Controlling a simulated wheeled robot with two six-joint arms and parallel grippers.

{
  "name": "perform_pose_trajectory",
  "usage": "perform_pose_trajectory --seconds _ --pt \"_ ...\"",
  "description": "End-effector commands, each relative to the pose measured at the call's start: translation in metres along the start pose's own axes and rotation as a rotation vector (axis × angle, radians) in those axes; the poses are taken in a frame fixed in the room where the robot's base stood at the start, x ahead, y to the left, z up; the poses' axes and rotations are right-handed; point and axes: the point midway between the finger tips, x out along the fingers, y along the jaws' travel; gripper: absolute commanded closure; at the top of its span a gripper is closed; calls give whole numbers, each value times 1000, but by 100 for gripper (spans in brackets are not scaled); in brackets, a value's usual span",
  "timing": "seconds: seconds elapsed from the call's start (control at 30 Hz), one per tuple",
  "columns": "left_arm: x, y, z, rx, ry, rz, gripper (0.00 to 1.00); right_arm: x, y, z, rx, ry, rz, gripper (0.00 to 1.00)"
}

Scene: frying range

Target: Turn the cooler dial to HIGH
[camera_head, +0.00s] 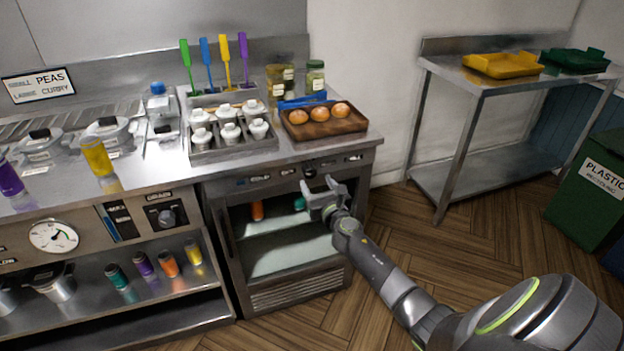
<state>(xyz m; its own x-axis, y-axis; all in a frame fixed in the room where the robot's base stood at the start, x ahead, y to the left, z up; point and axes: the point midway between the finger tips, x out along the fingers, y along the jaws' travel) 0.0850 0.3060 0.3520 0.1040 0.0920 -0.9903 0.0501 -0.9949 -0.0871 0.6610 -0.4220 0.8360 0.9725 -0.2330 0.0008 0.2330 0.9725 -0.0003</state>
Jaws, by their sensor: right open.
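The cooler (284,293) is the glass-fronted unit under the counter at the middle. A strip of small labels and controls runs along its top front edge. A small dark dial (309,171) shows on this strip; its setting is too small to read. My right gripper (319,184) is open and empty, just below and in front of the dial, with its fingers pointing toward the strip. I cannot tell whether it touches the cooler front. My left gripper is not in view.
Another knob (167,217) and a round gauge (53,235) sit on the panel at left. A wooden tray (325,127) of buns and a rack of white-lidded pots stand on the counter above. A steel table (490,166) and green bin (592,190) are at right.

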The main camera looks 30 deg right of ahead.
Motion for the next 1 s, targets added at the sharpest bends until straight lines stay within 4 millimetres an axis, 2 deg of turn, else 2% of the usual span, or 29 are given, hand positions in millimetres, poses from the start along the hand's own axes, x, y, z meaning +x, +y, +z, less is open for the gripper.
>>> perform_pose_trajectory --seconds 0.1,0.3,0.7,0.77,1.0 --pt "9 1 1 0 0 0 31 21 0 -2 0 -1 -1 41" --pt "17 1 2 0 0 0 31 42 0 -2 0 0 0 41" --pt "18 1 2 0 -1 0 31 49 0 0 0 0 0 41" --pt "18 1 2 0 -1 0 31 49 0 0 0 0 0 46" --pt "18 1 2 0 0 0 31 48 0 0 0 1 0 78"
